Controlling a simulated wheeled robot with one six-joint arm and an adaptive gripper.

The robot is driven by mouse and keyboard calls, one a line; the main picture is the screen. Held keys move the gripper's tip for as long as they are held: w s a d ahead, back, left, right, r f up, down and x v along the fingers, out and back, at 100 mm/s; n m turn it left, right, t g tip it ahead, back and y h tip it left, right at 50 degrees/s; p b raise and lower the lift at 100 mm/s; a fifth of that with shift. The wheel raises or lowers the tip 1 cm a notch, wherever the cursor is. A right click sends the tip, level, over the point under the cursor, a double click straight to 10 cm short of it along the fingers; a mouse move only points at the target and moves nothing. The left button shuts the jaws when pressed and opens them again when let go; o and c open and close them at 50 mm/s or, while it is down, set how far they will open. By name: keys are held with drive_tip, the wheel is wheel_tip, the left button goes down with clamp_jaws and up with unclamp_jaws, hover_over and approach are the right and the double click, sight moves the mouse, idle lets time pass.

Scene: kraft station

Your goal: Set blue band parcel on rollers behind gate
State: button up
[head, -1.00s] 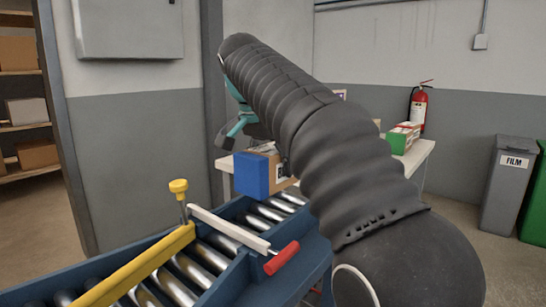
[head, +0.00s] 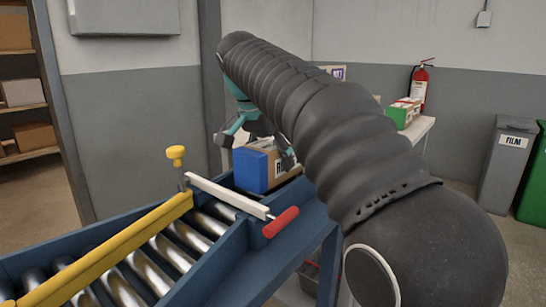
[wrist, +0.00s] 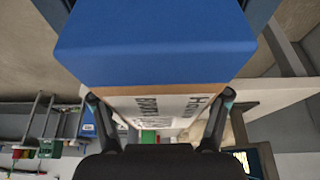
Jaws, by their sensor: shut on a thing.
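The blue band parcel (head: 252,170) is a brown box with a blue end and a printed white label. It is upright at the far end of the roller conveyor, behind the white gate bar (head: 226,194) with its red handle (head: 281,222). My gripper (head: 268,146) is shut on the parcel from above, partly hidden by my arm. In the wrist view the parcel (wrist: 155,42) sits between the two fingers (wrist: 158,118), its blue end filling the top. I cannot tell whether its underside touches the rollers, as the conveyor's side and the gate hide it.
A yellow bar (head: 115,248) with a knob runs over the near rollers (head: 165,262). The conveyor's blue side rail (head: 225,268) borders them. A green-and-white box (head: 404,113) lies on a table at the back right. Grey and green bins stand far right.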

drive_tip(key=o, duration=1.8)
drive_tip(key=shift+c, duration=0.2)
